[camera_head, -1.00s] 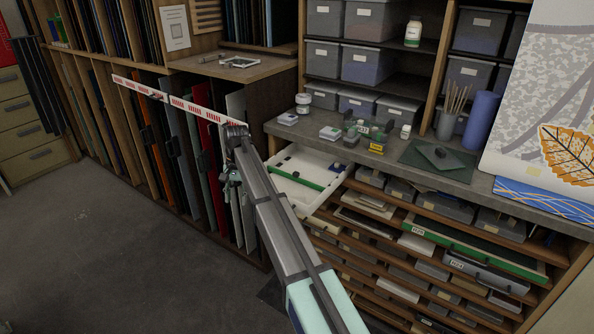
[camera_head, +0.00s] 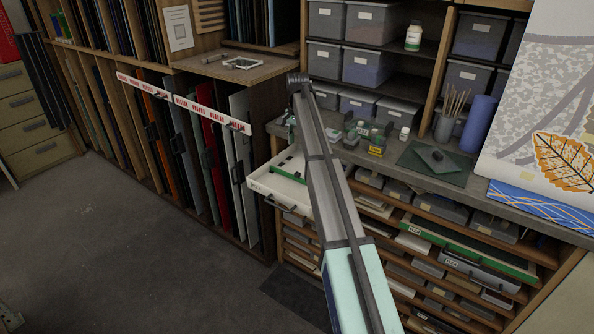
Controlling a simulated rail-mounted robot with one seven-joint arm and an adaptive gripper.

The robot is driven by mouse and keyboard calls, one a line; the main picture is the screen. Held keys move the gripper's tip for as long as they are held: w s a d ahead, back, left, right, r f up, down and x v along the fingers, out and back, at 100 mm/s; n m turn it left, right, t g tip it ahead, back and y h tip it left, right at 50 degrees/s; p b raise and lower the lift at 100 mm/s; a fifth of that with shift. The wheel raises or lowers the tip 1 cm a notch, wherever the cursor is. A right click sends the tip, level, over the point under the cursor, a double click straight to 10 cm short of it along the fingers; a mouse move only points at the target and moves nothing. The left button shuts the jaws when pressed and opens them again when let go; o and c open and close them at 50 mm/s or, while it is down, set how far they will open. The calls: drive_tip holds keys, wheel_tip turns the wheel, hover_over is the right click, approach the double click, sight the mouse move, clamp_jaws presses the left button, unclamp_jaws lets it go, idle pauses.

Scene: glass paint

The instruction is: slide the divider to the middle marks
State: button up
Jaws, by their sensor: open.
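The divider (camera_head: 289,165) is a green bar lying across the inside of an open white drawer (camera_head: 276,187) under the grey counter. Its left part shows, and my arm covers the rest. I cannot make out any middle marks on the drawer. My arm rises from the bottom of the picture and passes in front of the drawer's right side, with its far joint above the counter's left end.
The grey counter (camera_head: 395,165) holds small boxes, a green mat (camera_head: 437,163) and brushes. Shelves of boxes and a green-edged drawer (camera_head: 468,250) are below it. Upright sheets behind a red-and-white rail (camera_head: 197,107) stand left. The floor (camera_head: 130,255) is clear.

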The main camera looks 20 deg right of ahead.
sight(297, 173)
wheel_tip(297, 173, down, 14)
drive_tip(key=p, duration=0.3)
drive_tip(key=shift+f, duration=0.1)
clamp_jaws()
